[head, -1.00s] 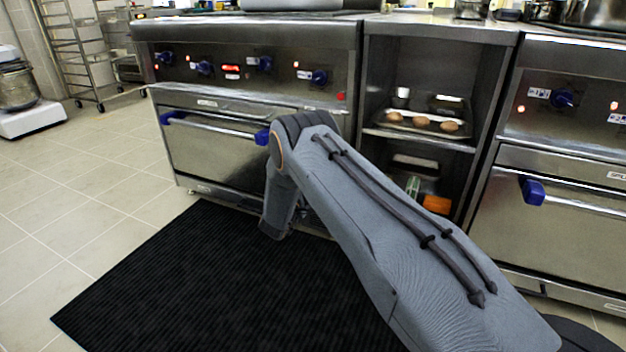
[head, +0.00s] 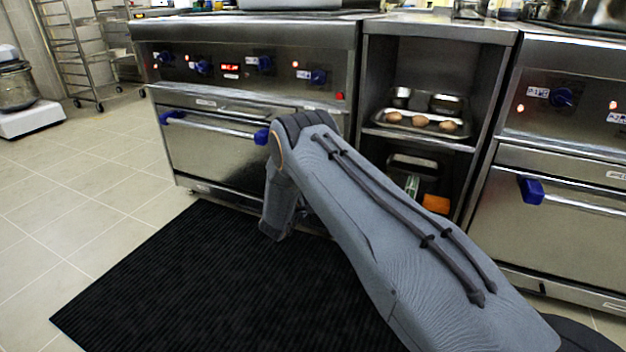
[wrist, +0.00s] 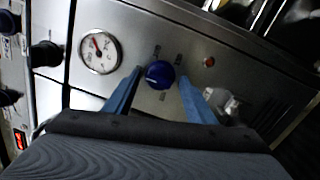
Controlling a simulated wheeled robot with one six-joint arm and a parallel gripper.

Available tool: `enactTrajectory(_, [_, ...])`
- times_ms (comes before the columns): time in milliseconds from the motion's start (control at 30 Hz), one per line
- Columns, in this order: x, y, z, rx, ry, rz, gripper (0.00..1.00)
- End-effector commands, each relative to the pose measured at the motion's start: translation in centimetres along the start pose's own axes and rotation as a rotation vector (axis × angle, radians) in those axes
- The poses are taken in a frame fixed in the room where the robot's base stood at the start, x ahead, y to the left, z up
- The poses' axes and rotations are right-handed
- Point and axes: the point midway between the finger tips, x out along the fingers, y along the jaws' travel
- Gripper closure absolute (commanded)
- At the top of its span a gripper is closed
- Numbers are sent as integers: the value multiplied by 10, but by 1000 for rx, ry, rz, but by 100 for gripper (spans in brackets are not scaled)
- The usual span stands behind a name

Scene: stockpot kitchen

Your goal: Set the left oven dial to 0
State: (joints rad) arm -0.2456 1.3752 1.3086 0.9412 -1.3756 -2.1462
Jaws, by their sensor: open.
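In the wrist view a round blue dial (wrist: 159,74) sits on a steel panel with small labels around it, too small to read. My gripper (wrist: 158,79) is open, its two blue fingers on either side of the dial. I cannot tell whether they touch it. In the head view the left range's panel carries several blue dials, including a left one (head: 165,57) and a right one (head: 318,77). My forearm hides the gripper there. I cannot tell which head-view dial is between the fingers.
In the wrist view a round gauge (wrist: 100,50) is left of the dial and a red lamp (wrist: 209,62) right of it. An oven door handle (head: 215,126) runs below the panel. A shelf with a food tray (head: 420,122) stands right. A black mat (head: 200,290) covers the floor.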

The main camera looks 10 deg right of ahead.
Motion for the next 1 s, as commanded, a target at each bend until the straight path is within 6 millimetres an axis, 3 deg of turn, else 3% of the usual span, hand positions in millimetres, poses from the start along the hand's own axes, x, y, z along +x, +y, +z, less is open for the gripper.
enactTrajectory(267, [-19, 2, -1, 0, 2, 0, 50])
enactTrajectory(600, [-70, 1, 0, -1, 2, 0, 50])
enactTrajectory(1000, [-77, 1, -1, 3, 2, -2, 50])
